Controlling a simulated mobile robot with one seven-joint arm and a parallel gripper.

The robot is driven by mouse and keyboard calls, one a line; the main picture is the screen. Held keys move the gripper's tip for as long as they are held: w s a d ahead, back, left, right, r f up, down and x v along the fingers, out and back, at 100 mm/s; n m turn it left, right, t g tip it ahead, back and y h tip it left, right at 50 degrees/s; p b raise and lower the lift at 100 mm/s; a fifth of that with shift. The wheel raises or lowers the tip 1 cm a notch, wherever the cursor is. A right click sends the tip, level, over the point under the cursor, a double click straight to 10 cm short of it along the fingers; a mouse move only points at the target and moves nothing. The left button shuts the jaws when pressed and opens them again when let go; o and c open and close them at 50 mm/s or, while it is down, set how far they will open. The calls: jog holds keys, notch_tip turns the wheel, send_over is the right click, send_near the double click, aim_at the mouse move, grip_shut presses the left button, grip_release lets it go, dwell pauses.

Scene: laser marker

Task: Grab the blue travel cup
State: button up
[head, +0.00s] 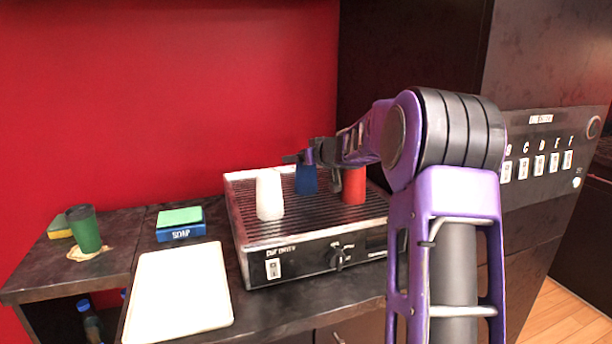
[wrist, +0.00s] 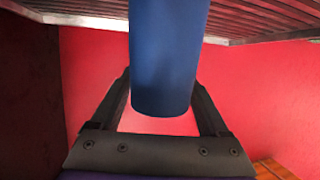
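The blue travel cup (head: 306,180) is at the cup dryer's (head: 310,262) rack, between a white cup and a red cup. In the wrist view the blue cup (wrist: 168,60) fills the middle, with one finger of my gripper (wrist: 164,82) on each side. The fingers reach the cup's edges in that view, but I cannot tell whether they press on it. In the head view my gripper (head: 308,158) is at the blue cup's upper part, and my arm comes in from the right. The cup's far end is cut off in the wrist view.
The white cup (head: 269,195) stands left of the blue cup, and the red cup (head: 354,186) stands close on the right. A pale tray (head: 180,290), a soap box (head: 180,232) and a green cup (head: 86,230) are further left. A red wall is behind.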

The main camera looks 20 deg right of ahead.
jog(key=c, duration=1.1)
